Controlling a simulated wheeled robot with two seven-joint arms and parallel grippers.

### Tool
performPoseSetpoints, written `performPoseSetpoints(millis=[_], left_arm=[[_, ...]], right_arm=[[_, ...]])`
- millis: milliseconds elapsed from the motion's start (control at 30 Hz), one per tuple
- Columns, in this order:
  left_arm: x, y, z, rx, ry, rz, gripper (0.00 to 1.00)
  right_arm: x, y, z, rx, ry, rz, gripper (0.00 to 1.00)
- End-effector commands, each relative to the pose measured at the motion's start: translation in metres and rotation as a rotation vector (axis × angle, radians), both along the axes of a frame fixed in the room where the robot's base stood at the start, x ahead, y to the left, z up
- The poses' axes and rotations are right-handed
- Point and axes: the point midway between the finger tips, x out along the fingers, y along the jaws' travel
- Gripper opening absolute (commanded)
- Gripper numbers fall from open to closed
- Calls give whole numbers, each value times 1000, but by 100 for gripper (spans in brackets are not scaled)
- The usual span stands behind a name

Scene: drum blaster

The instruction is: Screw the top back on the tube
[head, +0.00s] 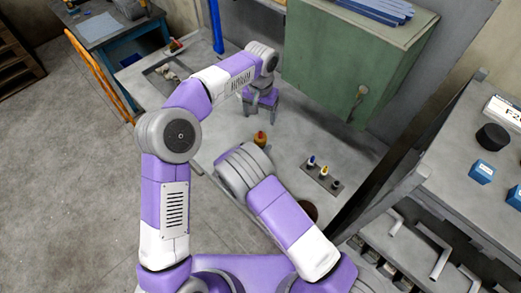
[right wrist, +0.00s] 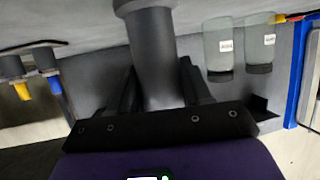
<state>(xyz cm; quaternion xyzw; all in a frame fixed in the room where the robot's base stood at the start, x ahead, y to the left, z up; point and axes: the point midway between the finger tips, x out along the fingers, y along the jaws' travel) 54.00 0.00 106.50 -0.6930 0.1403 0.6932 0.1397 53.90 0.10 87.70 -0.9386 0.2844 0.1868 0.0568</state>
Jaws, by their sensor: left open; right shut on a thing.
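A dark grey tube (right wrist: 152,45) with a wider end at the top of the picture shows in the right wrist view. My right gripper (right wrist: 158,72) is shut on it, with one black finger on each side. I cannot make out a separate top for the tube in either view.
A small orange-brown bottle (head: 260,138) stands on the bench below my left gripper. A rack (head: 322,176) with blue and yellow handled tools is to the right. Two labelled jars (right wrist: 218,48) show in the right wrist view. The green cabinet (head: 345,65) bounds the back.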

Motion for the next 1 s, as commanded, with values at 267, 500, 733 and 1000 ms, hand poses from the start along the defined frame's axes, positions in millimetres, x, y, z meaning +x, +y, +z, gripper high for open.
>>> performPoseSetpoints(millis=[267,500,733,1000], left_arm=[[0,0,0,0,0,0,80],[0,0,0,0,0,1,80],[0,0,0,0,0,1,80],[0,0,3,0,0,1,80]], right_arm=[[0,0,0,-1,0,0,65],[0,0,0,0,0,0,78],[-6,5,4,0,0,1,78],[-40,28,21,0,0,3,78]])
